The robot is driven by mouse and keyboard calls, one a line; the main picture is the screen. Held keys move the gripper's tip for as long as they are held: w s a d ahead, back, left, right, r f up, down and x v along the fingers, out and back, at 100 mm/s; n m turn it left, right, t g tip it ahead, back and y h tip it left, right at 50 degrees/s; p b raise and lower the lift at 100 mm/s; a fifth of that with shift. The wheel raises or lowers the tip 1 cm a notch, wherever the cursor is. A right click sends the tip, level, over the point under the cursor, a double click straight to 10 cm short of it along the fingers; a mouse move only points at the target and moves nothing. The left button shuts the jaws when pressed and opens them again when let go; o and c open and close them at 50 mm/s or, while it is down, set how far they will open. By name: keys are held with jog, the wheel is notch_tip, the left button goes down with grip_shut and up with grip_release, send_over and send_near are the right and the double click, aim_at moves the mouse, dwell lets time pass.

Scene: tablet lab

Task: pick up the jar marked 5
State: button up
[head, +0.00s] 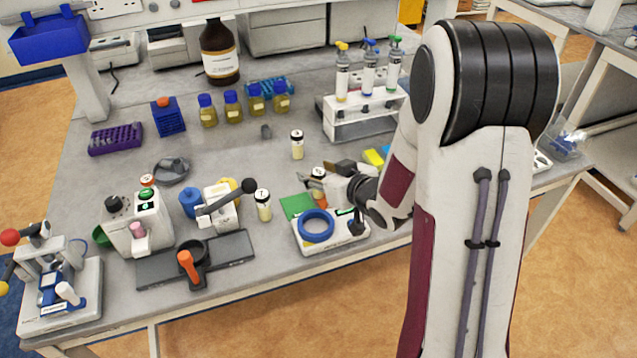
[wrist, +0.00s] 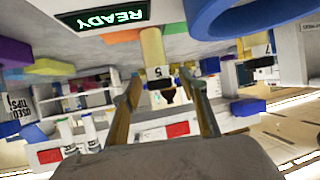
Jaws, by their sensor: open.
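In the head view my gripper (head: 331,183) is low over the bench, close to a white-capped jar (head: 318,172) whose mark I cannot read there. That jar is partly hidden by the fingers.
A scale with a blue ring (head: 316,225) stands just in front of my gripper; its READY display (wrist: 110,17) is close in the wrist view. Other capped jars stand at the left (head: 263,205) and behind (head: 297,143).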

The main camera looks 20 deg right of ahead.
grip_shut()
jog(key=shift+r, duration=0.15)
jog(key=shift+r, duration=4.85)
